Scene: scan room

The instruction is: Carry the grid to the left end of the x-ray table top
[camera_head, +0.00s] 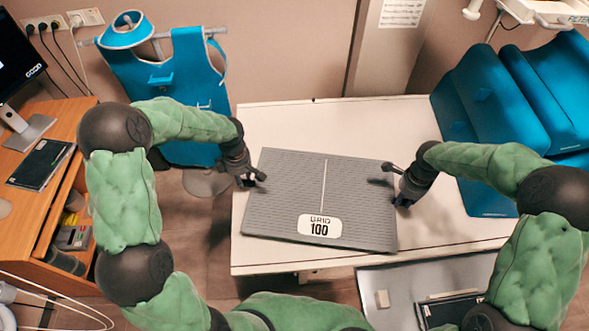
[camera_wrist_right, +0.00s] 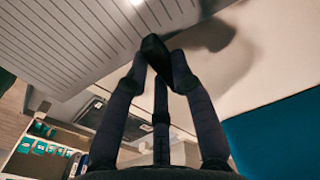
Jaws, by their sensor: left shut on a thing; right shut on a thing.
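The grid (camera_head: 290,187) is a flat grey ribbed plate with a pale centre line and a white "GRID 100" label. In the head view it lies over the left part of the white x-ray table top (camera_head: 350,118). Whether it touches the top or hangs just above it I cannot tell. My left gripper (camera_head: 250,180) is shut on the grid's left edge. My right gripper (camera_head: 393,178) is shut on its right edge. In the right wrist view the grid (camera_wrist_right: 70,40) fills the upper left, and the right fingers (camera_wrist_right: 158,55) meet at its edge.
Blue cushions (camera_head: 495,95) stand at the table's right end. A wooden desk (camera_head: 75,120) with a monitor is at the left. A blue apron (camera_head: 178,85) hangs behind. A grey open drawer or tray (camera_head: 395,290) sits below the front edge. The table is bare behind the grid.

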